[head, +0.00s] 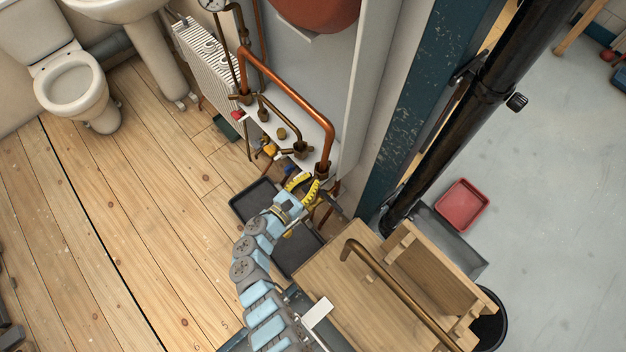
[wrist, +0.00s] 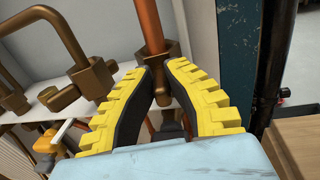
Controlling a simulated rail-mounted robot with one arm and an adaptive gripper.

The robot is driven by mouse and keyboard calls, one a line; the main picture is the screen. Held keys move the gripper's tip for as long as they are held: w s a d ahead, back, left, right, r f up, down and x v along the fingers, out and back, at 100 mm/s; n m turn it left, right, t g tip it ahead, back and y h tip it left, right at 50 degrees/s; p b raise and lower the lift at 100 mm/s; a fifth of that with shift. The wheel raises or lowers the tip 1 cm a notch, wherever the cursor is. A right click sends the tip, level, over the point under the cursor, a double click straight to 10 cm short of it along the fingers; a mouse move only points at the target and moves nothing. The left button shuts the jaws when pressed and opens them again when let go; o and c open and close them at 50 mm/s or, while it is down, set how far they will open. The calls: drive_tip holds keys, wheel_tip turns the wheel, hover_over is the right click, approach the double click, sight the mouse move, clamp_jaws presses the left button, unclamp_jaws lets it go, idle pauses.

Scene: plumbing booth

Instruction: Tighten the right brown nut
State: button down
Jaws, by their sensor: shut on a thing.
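The right brown nut (wrist: 160,52) sits at the lower end of the thick copper pipe (wrist: 151,25) in the wrist view. It also shows in the head view (head: 323,169), partly hidden by my gripper. My gripper (wrist: 161,78) has yellow ribbed fingers with dark inner pads, one on each side of the nut's lower part. The fingers are shut on it, and their tips hide some of the contact. In the head view my gripper (head: 302,184) is at the bottom of this pipe.
Another brown nut (wrist: 92,78) on a thinner pipe stands close to the left finger. A yellow-orange valve (head: 269,149) is to the left. A dark tray (head: 256,197) lies on the floor below. A wooden bench (head: 335,280) and blue post (head: 405,115) are to the right.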

drive_tip(key=shift+w+a+f+m+g+h+b, duration=0.15)
drive_tip(key=shift+m+g+h+b, duration=0.1)
drive_tip(key=shift+m+g+h, duration=0.2)
drive_tip(key=shift+w+a+r+m+g+h+b, duration=0.1)
drive_tip(key=shift+w+a+m+g+h+b, duration=0.1)
drive_tip(key=shift+m+g+h, duration=0.2)
drive_tip(key=shift+m+g+h+b, duration=0.35)
drive_tip(key=shift+g+h+b, duration=0.1)
drive_tip(key=shift+w+a+m+g+h+b, duration=0.2)
drive_tip(key=shift+m+g+h+b, duration=0.3)
drive_tip(key=shift+b, duration=0.3)
drive_tip(key=shift+w+a+m+g+h+b, duration=0.1)
drive_tip(key=shift+w+m+g+h+b, duration=0.15)
drive_tip(key=shift+g+b, duration=0.45)
drive_tip(key=m+g+b, duration=0.1)
drive_tip(key=b, duration=0.2)
drive_tip(key=m+g+h+b, duration=0.1)
drive_tip(key=g+b, duration=0.1)
drive_tip(key=b, duration=0.2)
drive_tip(key=w+m+g+h+b, duration=0.1)
drive_tip(key=g+b, duration=0.1)
drive_tip(key=b, duration=0.2)
drive_tip(key=shift+w+a+f+m, duration=0.1)
drive_tip(key=shift+a+f+m, duration=0.1)
drive_tip(key=shift+m, duration=0.15)
drive_tip(key=shift+w+r+m+g+b, duration=0.15)
drive_tip(key=shift+m+g+b, duration=0.45)
drive_tip(key=shift+b, duration=0.7)
